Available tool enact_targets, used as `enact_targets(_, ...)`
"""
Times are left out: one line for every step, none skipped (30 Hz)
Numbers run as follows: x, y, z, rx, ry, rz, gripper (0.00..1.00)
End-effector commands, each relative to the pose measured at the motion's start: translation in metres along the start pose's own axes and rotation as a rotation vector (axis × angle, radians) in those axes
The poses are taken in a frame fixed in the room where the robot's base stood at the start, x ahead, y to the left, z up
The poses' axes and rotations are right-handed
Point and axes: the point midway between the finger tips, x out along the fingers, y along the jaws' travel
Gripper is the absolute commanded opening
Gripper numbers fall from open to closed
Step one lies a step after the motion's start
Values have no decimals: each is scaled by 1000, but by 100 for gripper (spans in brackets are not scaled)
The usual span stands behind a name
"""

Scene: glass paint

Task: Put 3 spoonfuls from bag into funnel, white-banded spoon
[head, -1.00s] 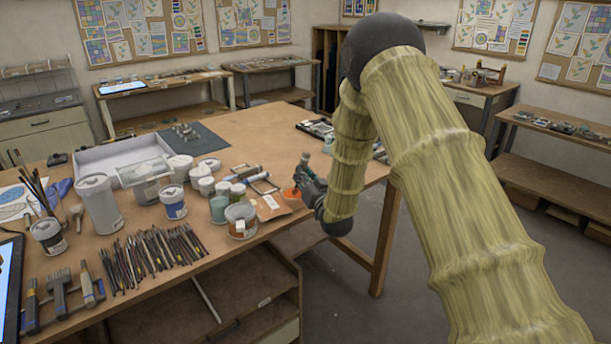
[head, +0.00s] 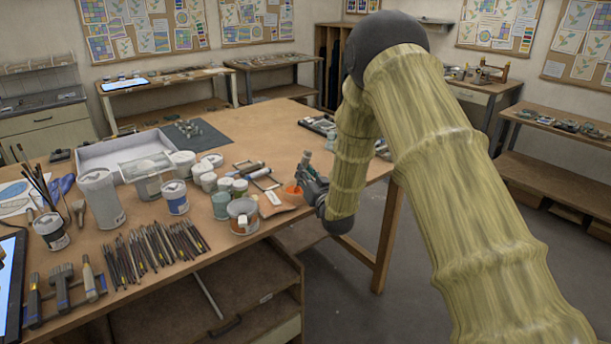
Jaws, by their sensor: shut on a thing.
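The brown paper bag (head: 274,209) with a white label lies near the table's right front edge. An orange patch (head: 291,191) shows at its right end; I cannot tell whether it is the bag's contents or a separate dish. My gripper (head: 303,174) is just right of and above this patch, shut on a thin upright handle with a teal-green part (head: 305,158), which I take for the spoon. Its white band and bowl cannot be made out. I cannot tell whether it touches the bag. The funnel cannot be picked out among the jars.
Several jars and tubs, one with an orange-brown band (head: 243,215), crowd the table left of the bag. Brushes (head: 155,250) lie in front, with a white tray (head: 95,157) behind. My arm covers the right side.

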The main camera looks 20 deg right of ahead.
Motion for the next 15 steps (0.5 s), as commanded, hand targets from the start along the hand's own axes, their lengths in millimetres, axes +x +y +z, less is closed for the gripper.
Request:
enact_targets(0,0,0,0,0,0,0)
enact_targets(0,0,-1,0,0,0,0)
enact_targets(0,0,-1,0,1,0,0)
enact_targets(0,0,-2,0,1,0,0)
enact_targets(0,0,-3,0,1,0,0)
enact_targets(0,0,-5,0,1,0,0)
enact_targets(0,0,-6,0,1,0,0)
enact_targets(0,0,-8,0,1,0,0)
enact_targets(0,0,-10,0,1,0,0)
enact_targets(0,0,-11,0,1,0,0)
enact_targets(0,0,-13,0,1,0,0)
enact_targets(0,0,-15,0,1,0,0)
enact_targets(0,0,-17,0,1,0,0)
enact_targets(0,0,-18,0,1,0,0)
enact_targets(0,0,-21,0,2,0,0)
